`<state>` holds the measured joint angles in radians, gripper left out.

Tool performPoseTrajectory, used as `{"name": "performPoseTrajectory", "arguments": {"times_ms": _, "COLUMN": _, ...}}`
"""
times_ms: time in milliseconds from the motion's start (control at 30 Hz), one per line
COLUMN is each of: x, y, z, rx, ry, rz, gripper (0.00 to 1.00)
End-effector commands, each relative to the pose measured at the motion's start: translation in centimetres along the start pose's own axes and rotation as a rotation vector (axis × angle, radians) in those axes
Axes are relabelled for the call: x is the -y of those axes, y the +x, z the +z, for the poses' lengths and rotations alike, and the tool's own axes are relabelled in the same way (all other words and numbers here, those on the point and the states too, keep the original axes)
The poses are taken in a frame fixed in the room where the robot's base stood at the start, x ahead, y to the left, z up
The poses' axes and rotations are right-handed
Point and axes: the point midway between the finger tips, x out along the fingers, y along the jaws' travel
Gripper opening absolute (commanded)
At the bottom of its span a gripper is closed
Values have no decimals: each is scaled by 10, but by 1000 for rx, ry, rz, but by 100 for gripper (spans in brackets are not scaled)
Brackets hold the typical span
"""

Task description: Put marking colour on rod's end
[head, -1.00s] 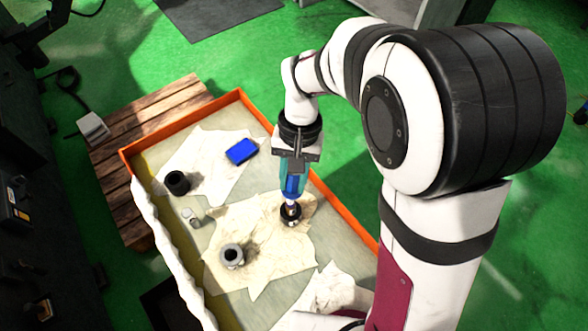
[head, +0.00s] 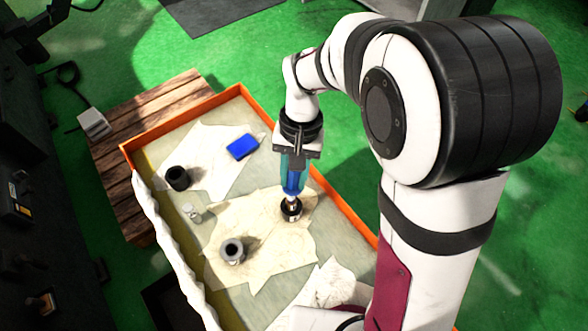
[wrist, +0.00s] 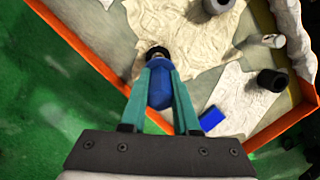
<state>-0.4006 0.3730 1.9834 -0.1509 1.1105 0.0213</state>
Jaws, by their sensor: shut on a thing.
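My gripper (head: 294,178) points down over the tray, its teal fingers shut on a blue handle-like piece (wrist: 160,92). The fingers show on both sides of it in the wrist view. Below the blue piece, a pale metallic section (head: 292,199) leads to a dark round piece (head: 291,211) on the cloth. I cannot tell whether these join the held piece or only touch it. A grey hollow cylinder (head: 232,251) stands on the same cloth. I cannot tell which piece is the rod.
The orange-rimmed tray (head: 343,208) holds several pieces on crumpled cream cloths (head: 255,205). A blue block (head: 242,147) lies on the far cloth. The tray rests on a wooden pallet (head: 110,180). Bare tray floor shows between the cloths.

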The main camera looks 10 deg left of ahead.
Motion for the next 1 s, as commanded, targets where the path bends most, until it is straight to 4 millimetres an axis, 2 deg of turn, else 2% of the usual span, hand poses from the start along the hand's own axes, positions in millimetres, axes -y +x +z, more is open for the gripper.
{"name": "performPoseTrajectory", "arguments": {"times_ms": 733, "x": -6, "y": 5, "z": 2, "rx": 0, "ry": 0, "rz": 0, "gripper": 0}}
{"name": "performPoseTrajectory", "arguments": {"times_ms": 1000, "x": 3, "y": 4, "z": -3, "rx": -1, "ry": -1, "rz": 0, "gripper": 0}}
